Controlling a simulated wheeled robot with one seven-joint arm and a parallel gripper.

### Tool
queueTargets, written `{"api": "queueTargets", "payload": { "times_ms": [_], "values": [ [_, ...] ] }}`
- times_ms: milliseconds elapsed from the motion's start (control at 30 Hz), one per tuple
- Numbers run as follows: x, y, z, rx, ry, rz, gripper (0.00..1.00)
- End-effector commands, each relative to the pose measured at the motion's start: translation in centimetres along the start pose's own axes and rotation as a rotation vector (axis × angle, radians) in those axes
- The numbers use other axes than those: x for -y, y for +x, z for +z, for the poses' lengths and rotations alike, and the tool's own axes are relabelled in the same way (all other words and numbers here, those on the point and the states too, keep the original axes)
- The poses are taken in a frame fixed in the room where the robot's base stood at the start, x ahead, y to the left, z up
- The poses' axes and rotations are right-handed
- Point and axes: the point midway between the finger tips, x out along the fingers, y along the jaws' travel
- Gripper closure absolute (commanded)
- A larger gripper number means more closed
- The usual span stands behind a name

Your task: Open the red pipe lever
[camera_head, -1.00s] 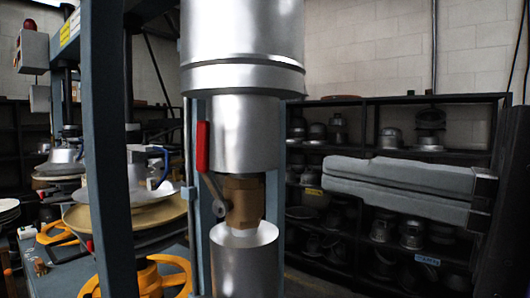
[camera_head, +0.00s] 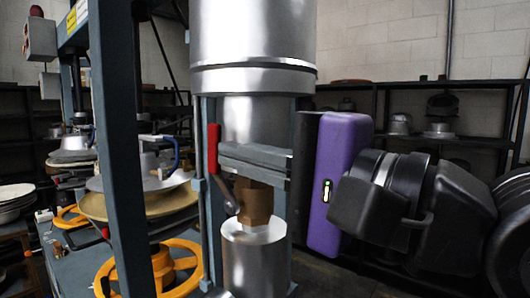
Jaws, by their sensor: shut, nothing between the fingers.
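The red pipe lever (camera_head: 213,148) stands upright on the left side of the silver pipe. Its grey metal arm runs down to a pivot beside the brass valve body (camera_head: 254,202). My gripper (camera_head: 222,156) reaches in from the right, with its grey fingers shut and empty. The fingers lie across the front of the pipe, just above the brass valve, and hide part of it. Their tips are close to the right side of the red handle; I cannot tell whether they touch it.
A large silver cylinder (camera_head: 252,50) is above the valve and a smaller one (camera_head: 256,262) below. A blue-grey post (camera_head: 115,140) stands at left, near orange handwheels (camera_head: 155,272). Dark shelves (camera_head: 430,105) with metal hat moulds stand behind.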

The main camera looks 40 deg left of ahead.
Motion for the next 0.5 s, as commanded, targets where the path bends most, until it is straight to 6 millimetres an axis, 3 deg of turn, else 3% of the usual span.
{"api": "queueTargets", "payload": {
  "times_ms": [500],
  "values": [
    [0.33,0.75,0.07,0.002,0.002,-0.001,1.00]
  ]
}}
